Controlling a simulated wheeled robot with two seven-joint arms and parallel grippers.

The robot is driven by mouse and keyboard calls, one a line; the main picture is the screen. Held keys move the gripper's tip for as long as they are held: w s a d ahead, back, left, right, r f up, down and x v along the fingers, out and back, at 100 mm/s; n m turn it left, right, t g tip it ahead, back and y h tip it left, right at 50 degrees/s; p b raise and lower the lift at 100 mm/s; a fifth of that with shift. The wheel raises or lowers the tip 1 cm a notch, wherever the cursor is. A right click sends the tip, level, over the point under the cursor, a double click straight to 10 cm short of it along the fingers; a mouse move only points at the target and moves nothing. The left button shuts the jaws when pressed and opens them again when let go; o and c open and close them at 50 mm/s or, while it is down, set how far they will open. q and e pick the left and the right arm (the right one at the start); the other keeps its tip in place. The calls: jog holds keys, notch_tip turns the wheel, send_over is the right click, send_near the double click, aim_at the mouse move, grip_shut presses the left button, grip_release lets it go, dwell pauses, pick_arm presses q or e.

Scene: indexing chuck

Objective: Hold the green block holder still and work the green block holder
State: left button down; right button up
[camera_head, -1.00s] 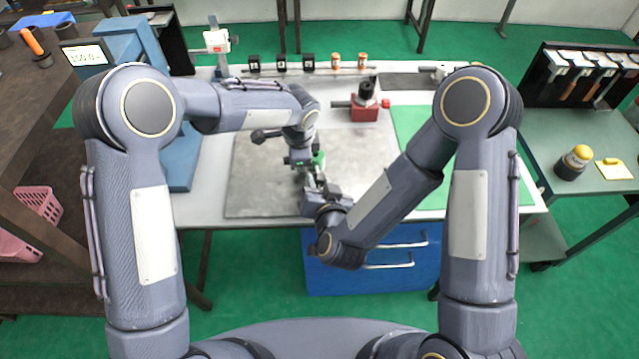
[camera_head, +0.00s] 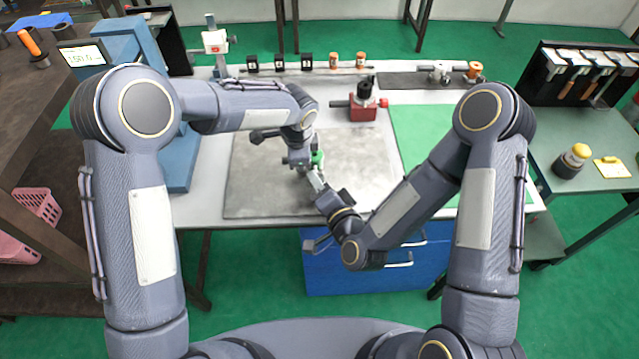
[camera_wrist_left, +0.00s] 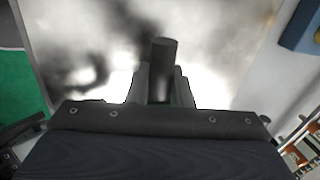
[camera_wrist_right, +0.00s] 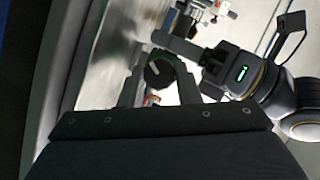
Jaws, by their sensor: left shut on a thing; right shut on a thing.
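In the left wrist view a dark cylinder (camera_wrist_left: 163,62) stands between the fingers, with a little green below. My right gripper (camera_head: 315,180) is shut on the holder from the front. In the right wrist view its fingers (camera_wrist_right: 160,76) sit on either side of a dark round knob (camera_wrist_right: 156,73) with a white mark.
The grey mat (camera_head: 262,190) is otherwise clear. A red block device (camera_head: 363,110) stands behind it to the right. A green mat (camera_head: 415,130) lies to the right. Several small black and orange pieces stand along the back. A side table (camera_head: 590,200) is at far right.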

jog(key=shift+f+m, duration=0.1)
jog(key=shift+m, duration=0.3)
jog(key=shift+y, duration=0.3)
jog(key=o, duration=1)
jog(key=v, duration=0.7)
jog(key=shift+s+d, duration=0.1)
jog(key=shift+s, duration=0.2)
pick_arm(q)
jog(key=c, duration=1.2)
grip_release()
